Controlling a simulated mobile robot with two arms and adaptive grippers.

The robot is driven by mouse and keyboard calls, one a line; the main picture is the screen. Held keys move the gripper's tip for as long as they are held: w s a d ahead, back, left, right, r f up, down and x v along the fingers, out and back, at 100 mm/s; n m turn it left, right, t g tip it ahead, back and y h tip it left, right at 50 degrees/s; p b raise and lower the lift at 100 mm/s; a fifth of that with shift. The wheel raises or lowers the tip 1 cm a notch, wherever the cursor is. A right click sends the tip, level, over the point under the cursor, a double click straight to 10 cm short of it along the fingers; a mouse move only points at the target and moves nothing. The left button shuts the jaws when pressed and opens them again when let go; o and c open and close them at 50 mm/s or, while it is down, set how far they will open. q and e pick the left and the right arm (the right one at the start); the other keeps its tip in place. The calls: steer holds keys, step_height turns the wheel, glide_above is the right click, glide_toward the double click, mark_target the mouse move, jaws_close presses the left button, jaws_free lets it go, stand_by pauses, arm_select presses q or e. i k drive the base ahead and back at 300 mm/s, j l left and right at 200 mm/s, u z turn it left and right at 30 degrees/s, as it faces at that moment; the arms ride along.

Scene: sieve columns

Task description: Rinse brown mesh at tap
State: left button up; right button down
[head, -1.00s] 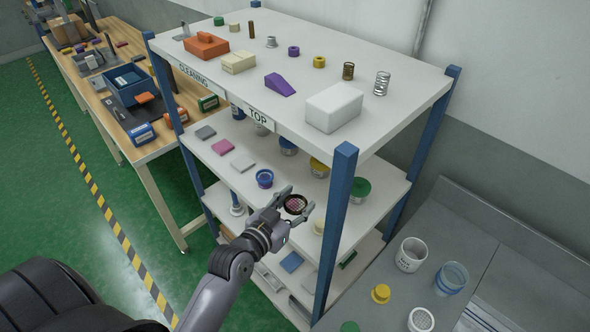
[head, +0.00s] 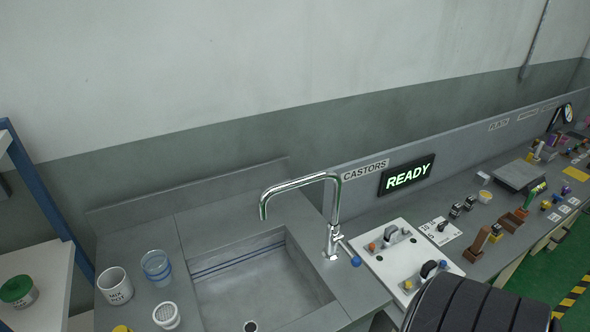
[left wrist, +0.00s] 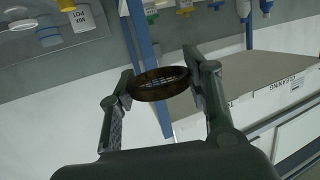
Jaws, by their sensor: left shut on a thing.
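The brown mesh (left wrist: 160,84) is a round, dark brown sieve ring. It shows in the left wrist view, held between the two fingertips of my left gripper (left wrist: 161,85). Its mesh shows only faintly inside the ring. My left gripper is not in the head view. The tap (head: 333,215) is a tall chrome arched spout in the head view, standing at the right side of the sink basin (head: 215,295). I cannot see any water running. My right gripper is not in view.
A white mix pot (head: 115,286), a clear blue cup (head: 157,267) and a white perforated cup (head: 166,315) stand left of the sink. A white panel with knobs (head: 405,262) lies right of the tap. A shelf with a blue post (head: 45,205) stands at the far left.

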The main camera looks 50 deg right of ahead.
mark_target(356, 261)
steer(key=k+l, duration=0.1)
steer(key=l, duration=0.25)
steer(key=k+l, duration=0.15)
steer(key=l, duration=0.2)
steer(key=k+l, duration=0.1)
steer(key=l, duration=0.25)
steer(key=k+l, duration=0.15)
steer(key=l, duration=0.2)
steer(key=k+l, duration=0.1)
steer(key=l, duration=0.25)
steer(key=k+l, duration=0.15)
steer(key=l, duration=0.25)
steer(key=i+l, duration=0.1)
steer(key=l, duration=0.2)
steer(key=i+l, duration=0.1)
steer(key=l, duration=0.45)
steer(key=i, duration=0.05)
